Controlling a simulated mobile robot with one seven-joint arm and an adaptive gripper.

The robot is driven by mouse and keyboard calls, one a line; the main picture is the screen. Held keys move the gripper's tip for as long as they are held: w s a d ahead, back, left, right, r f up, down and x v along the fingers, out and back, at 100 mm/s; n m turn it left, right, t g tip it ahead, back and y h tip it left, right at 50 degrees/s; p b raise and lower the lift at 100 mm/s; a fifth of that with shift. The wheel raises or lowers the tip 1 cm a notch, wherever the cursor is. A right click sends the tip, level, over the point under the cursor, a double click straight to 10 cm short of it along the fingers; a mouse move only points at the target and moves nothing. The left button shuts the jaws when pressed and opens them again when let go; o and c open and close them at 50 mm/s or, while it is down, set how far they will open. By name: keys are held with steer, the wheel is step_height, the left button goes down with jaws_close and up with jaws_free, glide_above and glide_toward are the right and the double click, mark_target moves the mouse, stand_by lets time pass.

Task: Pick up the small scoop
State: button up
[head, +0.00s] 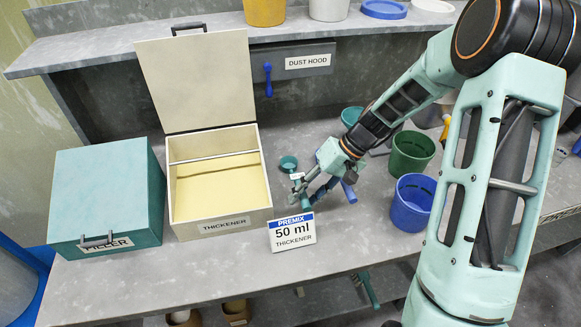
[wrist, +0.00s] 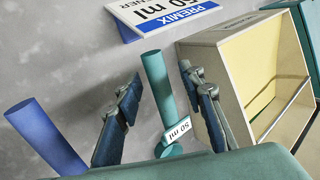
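The small scoop is teal, with a round cup and a "50 ml" tag. In the head view the scoop (head: 288,163) lies on the grey bench right of the thickener box, its handle partly hidden by my gripper. My gripper (head: 307,196) is open and low over it. In the wrist view the scoop's handle (wrist: 156,78) shows between the two parted fingers of my gripper (wrist: 160,82), nearer the right one. No finger clearly touches it. Its cup is partly hidden at the lower edge. A blue handle (wrist: 45,135) lies left of the fingers; it also shows in the head view (head: 349,191).
The open thickener box (head: 222,222) stands left of the gripper, with a closed teal filler box (head: 107,195) beyond. A "PREMIX 50 ml THICKENER" sign (head: 292,232) stands in front. Green (head: 411,153) and blue (head: 410,205) pails stand to the right.

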steer(key=shift+a+f, duration=0.25)
steer(key=shift+f, duration=0.15)
jaws_close()
steer(key=shift+r, duration=0.1)
